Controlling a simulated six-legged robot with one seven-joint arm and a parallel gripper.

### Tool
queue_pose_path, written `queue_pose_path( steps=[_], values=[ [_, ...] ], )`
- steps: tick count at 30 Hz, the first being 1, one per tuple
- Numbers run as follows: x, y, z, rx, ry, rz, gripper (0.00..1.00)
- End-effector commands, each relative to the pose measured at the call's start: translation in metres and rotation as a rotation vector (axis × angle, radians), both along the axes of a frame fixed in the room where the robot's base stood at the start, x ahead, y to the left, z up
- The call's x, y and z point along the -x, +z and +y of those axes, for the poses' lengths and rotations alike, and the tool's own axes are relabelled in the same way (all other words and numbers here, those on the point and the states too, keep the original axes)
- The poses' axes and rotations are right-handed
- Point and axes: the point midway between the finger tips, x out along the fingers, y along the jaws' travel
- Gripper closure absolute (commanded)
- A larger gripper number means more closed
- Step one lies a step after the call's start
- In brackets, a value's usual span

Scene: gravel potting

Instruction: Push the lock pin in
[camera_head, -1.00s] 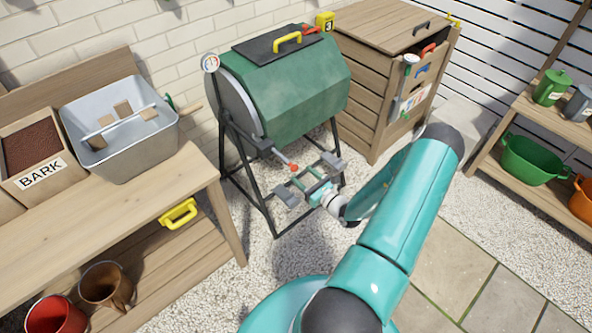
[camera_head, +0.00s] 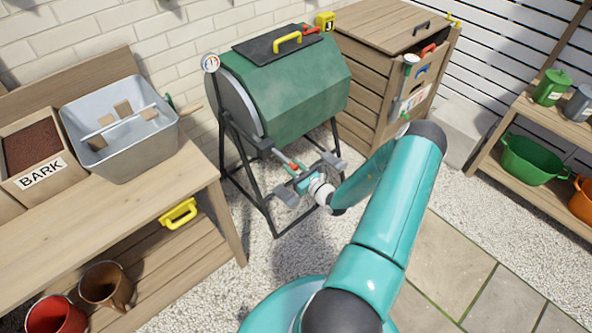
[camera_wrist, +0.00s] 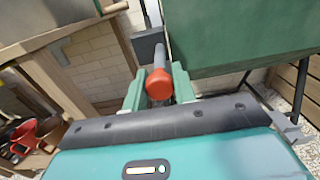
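The lock pin (camera_head: 290,164) has a red knob and a grey shaft, and sticks out from the stand at the lower front of the green tumbler (camera_head: 290,95). In the wrist view its red knob (camera_wrist: 159,84) fills the gap between the green fingers. My gripper (camera_head: 300,178) is at the pin, with one finger on each side of the knob in the wrist view (camera_wrist: 158,92). The fingers are parted by about the knob's width; I cannot tell whether they press on it. The far end of the shaft meets a dark block (camera_wrist: 149,45). The pin's hole is hidden.
The tumbler's black stand (camera_head: 248,190) has legs close to my gripper. A wooden bench (camera_head: 195,170) with a grey tub (camera_head: 130,150) stands left. A slatted wooden bin (camera_head: 372,75) stands behind right. Gravel lies around the stand.

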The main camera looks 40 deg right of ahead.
Motion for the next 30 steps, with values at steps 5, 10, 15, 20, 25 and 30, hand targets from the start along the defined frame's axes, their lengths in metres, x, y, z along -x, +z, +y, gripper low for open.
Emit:
queue_pose_path(
  steps=[5, 10, 15, 20, 25, 30],
  values=[
    [0.0, 0.0, 0.0, 0.0, 0.0, 0.0, 0.9],
    [-0.004, 0.0, 0.0, 0.0, 0.001, 0.0, 0.9],
    [-0.01, 0.0, 0.001, 0.0, 0.001, -0.001, 0.9],
    [-0.016, 0.0, 0.001, 0.0, 0.002, -0.001, 0.9],
    [-0.023, 0.0, 0.001, 0.0, 0.001, 0.0, 0.9],
    [-0.029, 0.0, 0.001, -0.001, 0.001, 0.0, 0.9]
  ],
)
